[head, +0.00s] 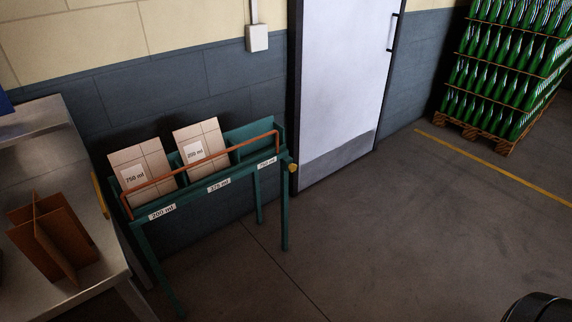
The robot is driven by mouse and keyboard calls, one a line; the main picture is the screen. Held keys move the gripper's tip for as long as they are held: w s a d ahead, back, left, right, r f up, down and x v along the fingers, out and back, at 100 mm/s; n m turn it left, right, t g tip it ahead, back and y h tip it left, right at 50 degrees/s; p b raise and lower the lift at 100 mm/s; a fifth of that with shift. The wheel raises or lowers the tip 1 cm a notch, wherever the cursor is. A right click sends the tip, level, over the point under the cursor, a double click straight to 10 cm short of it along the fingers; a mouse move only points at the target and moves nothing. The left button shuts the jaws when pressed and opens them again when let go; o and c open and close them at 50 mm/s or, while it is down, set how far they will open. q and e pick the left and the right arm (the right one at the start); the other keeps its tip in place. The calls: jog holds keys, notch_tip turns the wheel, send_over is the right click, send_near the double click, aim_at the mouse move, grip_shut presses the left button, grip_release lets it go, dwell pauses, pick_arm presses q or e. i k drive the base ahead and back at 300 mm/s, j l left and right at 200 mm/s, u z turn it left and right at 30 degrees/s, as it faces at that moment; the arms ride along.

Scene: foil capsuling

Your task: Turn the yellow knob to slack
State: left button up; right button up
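A small yellow knob (292,168) sits at the right end of a green rack (285,215), beside the end of its orange bar (215,165). The bar runs along the front of the rack, across two pale boxes. The knob is small in view, and I cannot read its setting. Neither of my grippers shows in the head view.
The left box (150,165) is labelled 750 ml, the middle one (187,140) 200 ml; the right bay looks empty. A metal bench (90,290) with a cardboard divider (50,240) stands left. Floor right of the rack is clear. Green bottles (500,60) stand on a far pallet.

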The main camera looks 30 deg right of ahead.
aim_at(292, 167)
jog(key=i+l, duration=0.15)
jog(key=l, duration=0.3)
jog(key=i+l+u, duration=0.15)
jog(key=l, duration=0.3)
jog(key=i+l, duration=0.1)
jog(key=l, duration=0.35)
jog(key=i+l+u, duration=0.1)
jog(key=l, duration=0.35)
